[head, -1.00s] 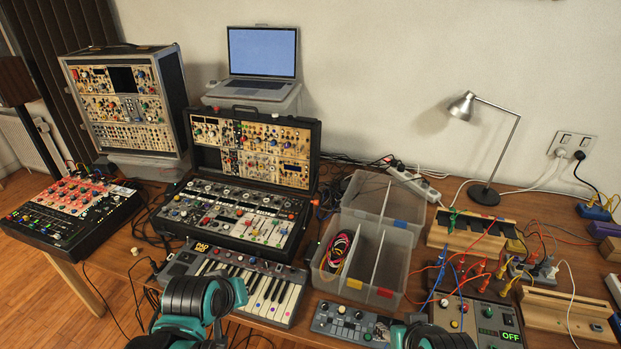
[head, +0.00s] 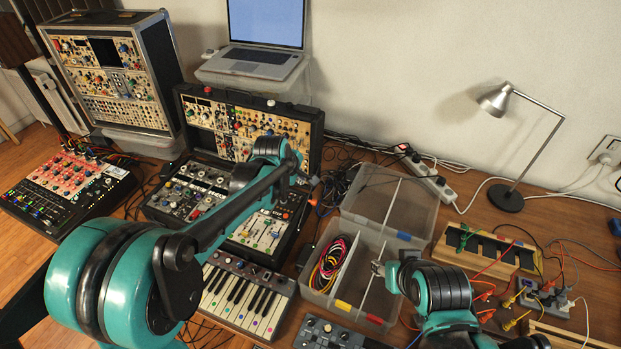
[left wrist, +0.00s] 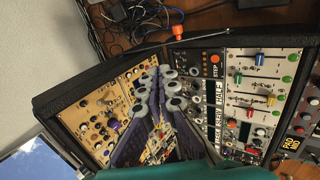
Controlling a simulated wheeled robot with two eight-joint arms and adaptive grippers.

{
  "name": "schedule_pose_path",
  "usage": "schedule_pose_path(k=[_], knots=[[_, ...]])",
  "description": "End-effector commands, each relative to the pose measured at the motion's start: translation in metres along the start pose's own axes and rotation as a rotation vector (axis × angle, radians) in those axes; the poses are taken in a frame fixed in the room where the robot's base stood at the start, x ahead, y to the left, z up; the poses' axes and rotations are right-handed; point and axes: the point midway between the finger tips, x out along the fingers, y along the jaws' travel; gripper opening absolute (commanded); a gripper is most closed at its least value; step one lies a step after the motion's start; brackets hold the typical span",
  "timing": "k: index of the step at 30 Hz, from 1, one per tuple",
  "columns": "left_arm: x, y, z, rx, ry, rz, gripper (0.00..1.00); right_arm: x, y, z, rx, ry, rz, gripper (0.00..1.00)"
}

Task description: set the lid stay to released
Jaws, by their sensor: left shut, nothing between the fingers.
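The open synth case (head: 296,222) stands at the middle left of the table, with its panel-filled lid (head: 222,125) raised at the back. In the left wrist view, a thin dark rod (left wrist: 205,37) lies along the case's side between lid and base, with an orange piece (left wrist: 178,31) near its lid end. It looks like the lid stay; its setting is unclear. My left gripper (head: 294,174) is over the case's right side, partly hidden by my own arm. Its fingers (left wrist: 165,82) are shut and empty, apart from the rod.
A laptop (head: 262,62) stands behind the case. A small keyboard (head: 240,290) lies in front. A clear divided bin (head: 345,283) holding cables is to the right. A desk lamp (head: 508,198) and a power strip (head: 430,178) stand farther right. Loose cables lie behind the case.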

Motion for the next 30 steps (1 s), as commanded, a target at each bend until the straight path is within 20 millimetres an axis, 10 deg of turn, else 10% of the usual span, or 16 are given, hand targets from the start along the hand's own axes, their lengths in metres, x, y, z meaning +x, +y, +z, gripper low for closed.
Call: schedule_pose_path(k=[14,30], knots=[[0.008,0.000,0.000,-0.004,-0.001,0.000,0.00,0.002,0.000,0.002,0.000,0.000,0.000,0.42],[0.113,-0.001,0.000,-0.004,-0.001,0.000,0.00,0.029,0.000,0.021,0.000,0.000,0.000,0.42]])
